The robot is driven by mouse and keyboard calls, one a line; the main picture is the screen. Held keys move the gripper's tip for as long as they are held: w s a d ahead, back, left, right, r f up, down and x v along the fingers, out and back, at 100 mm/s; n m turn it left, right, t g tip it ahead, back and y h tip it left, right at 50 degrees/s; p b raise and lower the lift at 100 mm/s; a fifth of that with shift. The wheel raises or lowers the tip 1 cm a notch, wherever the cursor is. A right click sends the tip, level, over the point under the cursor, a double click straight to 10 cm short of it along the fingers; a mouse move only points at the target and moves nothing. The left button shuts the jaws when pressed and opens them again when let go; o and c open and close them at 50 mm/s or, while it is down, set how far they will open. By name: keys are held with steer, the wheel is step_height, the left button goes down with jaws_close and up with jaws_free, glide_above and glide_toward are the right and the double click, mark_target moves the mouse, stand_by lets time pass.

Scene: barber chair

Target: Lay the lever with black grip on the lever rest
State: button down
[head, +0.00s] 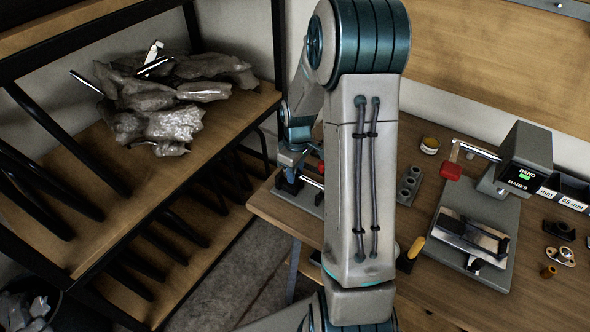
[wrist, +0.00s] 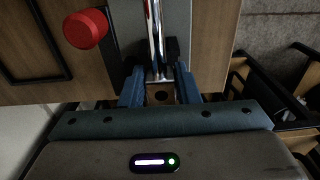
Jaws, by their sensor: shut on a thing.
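My gripper (wrist: 159,74) points away from the wrist camera, its two blue fingers closed on the lever with black grip (wrist: 155,35). The lever's chrome rod runs away from between the fingers over a grey base (wrist: 124,30). Its grip is mostly hidden between the fingers. In the head view my gripper (head: 289,178) is small at the left edge of the wooden table, partly behind my own arm. A chrome rod (head: 312,183) shows beside it. I cannot make out the lever rest for certain, or whether the lever touches it.
A red knob (wrist: 85,28) is left of the lever. A bending device (head: 527,148) with a red-ended lever (head: 452,171) stands on the table (head: 430,300) at right. A shelf (head: 120,225) with crumpled silvery bags (head: 172,124) is at left. My arm hides the table's middle.

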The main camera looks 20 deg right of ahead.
steer(key=shift+f+b, duration=0.3)
steer(key=shift+f, duration=0.15)
steer(key=c, duration=1.4)
jaws_free()
steer(key=shift+o, duration=0.2)
steer(key=shift+s+f, duration=0.1)
